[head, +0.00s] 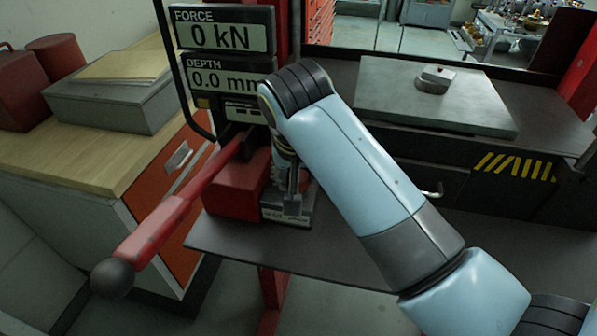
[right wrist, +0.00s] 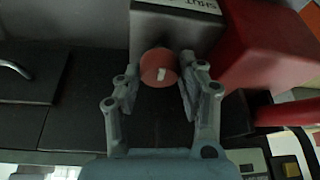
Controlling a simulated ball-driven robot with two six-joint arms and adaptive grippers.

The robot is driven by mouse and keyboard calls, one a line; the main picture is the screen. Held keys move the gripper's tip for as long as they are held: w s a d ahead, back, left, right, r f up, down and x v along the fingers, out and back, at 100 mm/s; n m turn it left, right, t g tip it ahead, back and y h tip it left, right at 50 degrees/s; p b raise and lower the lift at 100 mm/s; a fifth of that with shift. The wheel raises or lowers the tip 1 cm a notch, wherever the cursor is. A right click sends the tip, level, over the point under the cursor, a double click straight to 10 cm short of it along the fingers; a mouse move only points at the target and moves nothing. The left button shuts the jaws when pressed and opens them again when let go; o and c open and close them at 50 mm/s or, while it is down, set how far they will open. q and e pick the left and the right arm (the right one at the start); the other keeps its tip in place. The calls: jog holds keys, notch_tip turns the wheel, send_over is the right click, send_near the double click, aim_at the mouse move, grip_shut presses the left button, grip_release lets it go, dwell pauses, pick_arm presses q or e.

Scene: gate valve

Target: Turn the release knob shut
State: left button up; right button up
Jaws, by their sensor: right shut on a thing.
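The release knob (right wrist: 158,66) is a round red knob with a short white mark, on the face of a grey block (right wrist: 172,27) in the right wrist view. Lettering that seems to read "SHUT" shows on the block's top edge. My right gripper (right wrist: 161,78) is shut on the knob, with one finger on each side. In the head view my right gripper (head: 292,198) reaches down to the pump's base, and the knob is hidden there. My left gripper is not in view.
A red pump body (head: 237,185) with a long red lever (head: 165,222) stands left of my right gripper. Displays (head: 220,35) above read 0 kN and 0.0 mm. A grey plate (head: 435,98) lies on the bench at right. A wooden-topped cabinet (head: 80,155) stands at left.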

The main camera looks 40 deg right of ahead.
jog(key=shift+m, duration=0.3)
dwell(0.4)
jog(key=o, duration=1.2)
jog(key=shift+r, duration=0.1)
notch_tip(320, 180, up, 10)
jog(key=shift+f, duration=0.1)
